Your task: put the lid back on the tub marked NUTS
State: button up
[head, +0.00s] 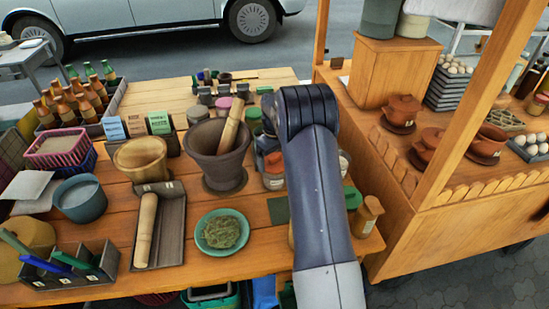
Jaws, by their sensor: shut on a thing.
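My arm reaches up from the bottom edge and bends over at a dark ribbed joint, right of the stone mortar. My gripper (265,138) shows only in part as a dark shape left of the arm, just above a small clear tub (274,181) with a pale label. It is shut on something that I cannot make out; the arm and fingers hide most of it. More tubs stand behind the mortar, one with a pink lid (220,103) and one with a green lid (254,114). The labels are too small to read, so I cannot tell which says NUTS.
The mortar (216,165) with its pestle (232,125) stands close left of my gripper. A green bowl of herbs (222,232) is in front. An orange-brown bottle (367,215) stands right of my arm. A wooden stall (430,215) borders the table's right side.

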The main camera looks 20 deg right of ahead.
jog(key=shift+f, duration=0.1)
dwell(0.7)
jog(key=o, duration=0.7)
jog(key=shift+c, duration=0.2)
jog(key=shift+r+p, duration=2.3)
jog(key=shift+r, duration=1.25)
jog(key=shift+c, duration=0.2)
grip_shut()
